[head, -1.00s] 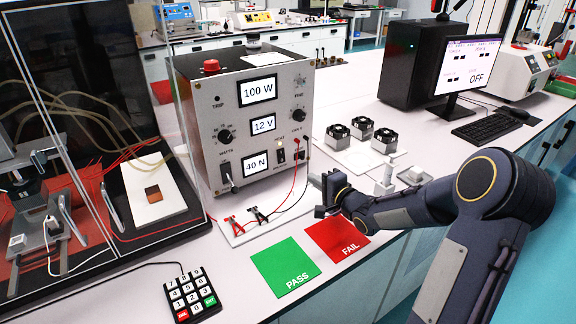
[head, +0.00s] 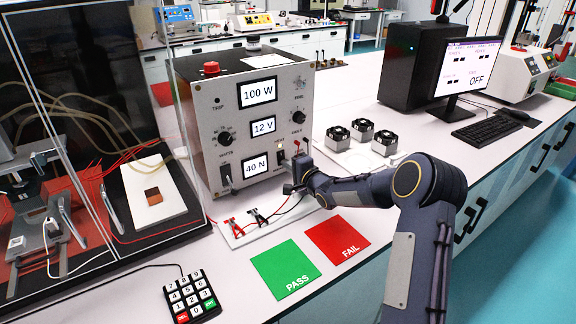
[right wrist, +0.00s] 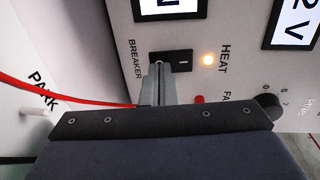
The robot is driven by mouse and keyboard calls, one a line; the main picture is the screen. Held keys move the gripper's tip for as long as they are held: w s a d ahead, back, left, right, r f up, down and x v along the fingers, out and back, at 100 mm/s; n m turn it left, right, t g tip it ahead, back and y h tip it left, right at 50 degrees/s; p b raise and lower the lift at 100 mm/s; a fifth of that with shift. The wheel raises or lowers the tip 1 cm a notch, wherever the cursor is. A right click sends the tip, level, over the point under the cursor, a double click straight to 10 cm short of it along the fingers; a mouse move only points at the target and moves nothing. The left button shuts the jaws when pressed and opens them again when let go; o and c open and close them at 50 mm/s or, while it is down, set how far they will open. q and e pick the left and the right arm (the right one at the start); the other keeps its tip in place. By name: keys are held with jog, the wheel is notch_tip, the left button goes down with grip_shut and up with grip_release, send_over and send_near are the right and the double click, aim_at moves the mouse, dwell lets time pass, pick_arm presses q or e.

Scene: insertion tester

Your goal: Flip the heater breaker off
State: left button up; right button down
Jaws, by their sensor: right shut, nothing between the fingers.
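The heater breaker is a small black rocker switch (right wrist: 182,60) with a white line mark, beside the BREAKER label in the right wrist view. In the head view my right gripper (head: 287,172) is at the lower right of the grey control box (head: 205,130), partly hiding the switch area. My left gripper is not in view.
A red lead (right wrist: 75,98) runs past the fingers in the right wrist view. Clips on a white strip (head: 240,236) lie below the box. A green PASS mat (head: 283,268), red FAIL mat (head: 338,234) and keypad (head: 190,296) lie in front. A clear-walled enclosure stands left.

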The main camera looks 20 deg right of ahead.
jog(key=shift+w, duration=0.25)
jog(key=shift+f+b, duration=0.25)
jog(key=shift+b, duration=0.15)
jog(key=shift+w+f+t+b, duration=0.2)
jog(key=shift+f+t+b, duration=0.1)
jog(key=shift+b, duration=0.4)
jog(key=shift+r+p, duration=0.45)
jog(key=shift+r, duration=0.05)
jog(key=shift+s, duration=0.3)
jog(key=s, duration=0.4)
jog(key=s+d, duration=0.1)
jog(key=s, duration=0.2)
jog(key=shift+s+r, duration=0.1)
jog(key=shift+r, duration=0.25)
